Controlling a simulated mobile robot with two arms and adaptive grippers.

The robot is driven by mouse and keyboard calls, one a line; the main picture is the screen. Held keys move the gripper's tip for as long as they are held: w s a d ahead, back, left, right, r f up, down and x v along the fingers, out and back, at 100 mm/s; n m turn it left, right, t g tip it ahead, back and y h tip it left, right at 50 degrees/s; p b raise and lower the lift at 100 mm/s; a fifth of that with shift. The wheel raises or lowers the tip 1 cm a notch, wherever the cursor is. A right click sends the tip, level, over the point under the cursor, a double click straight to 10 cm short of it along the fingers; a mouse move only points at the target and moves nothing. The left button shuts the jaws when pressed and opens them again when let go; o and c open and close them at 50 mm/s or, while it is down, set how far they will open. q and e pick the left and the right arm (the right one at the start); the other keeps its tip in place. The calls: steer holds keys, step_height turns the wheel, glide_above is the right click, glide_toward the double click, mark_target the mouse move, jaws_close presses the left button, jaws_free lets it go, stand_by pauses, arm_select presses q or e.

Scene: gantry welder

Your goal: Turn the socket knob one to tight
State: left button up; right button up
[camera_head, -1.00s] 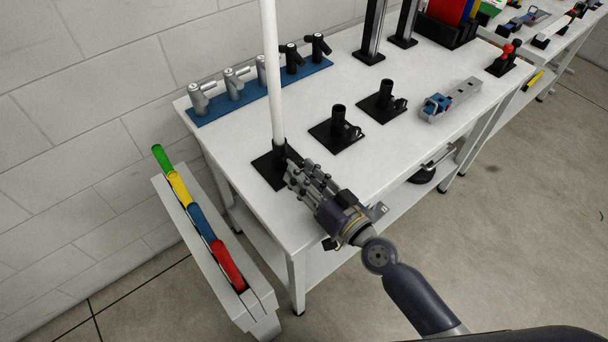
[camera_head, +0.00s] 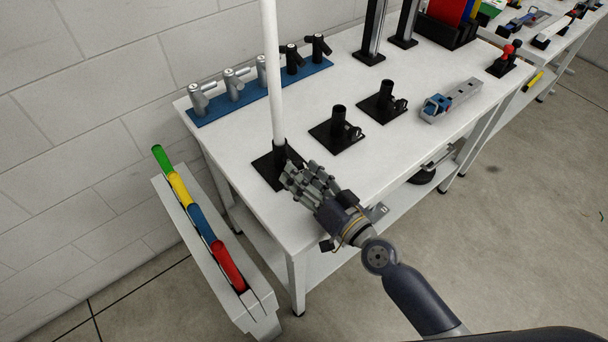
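Three black sockets on square base plates stand in a row on the white table. The nearest socket (camera_head: 280,150) holds an upright white pole (camera_head: 274,80). The middle socket (camera_head: 338,122) and the far socket (camera_head: 386,95) are empty, each with a small black knob on its right side. My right gripper (camera_head: 296,174) is at the right side of the nearest socket, its fingertips over the base plate. Its fingers hide any knob there, so I cannot tell whether they are shut on it. My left gripper is out of view.
A blue rack (camera_head: 255,95) with grey and black nozzle-like parts lies along the wall side. A blue-and-grey tool (camera_head: 450,100) lies to the right. A white stand with coloured handles (camera_head: 200,220) is left of the table. The table's front right is clear.

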steer(key=v, duration=1.2)
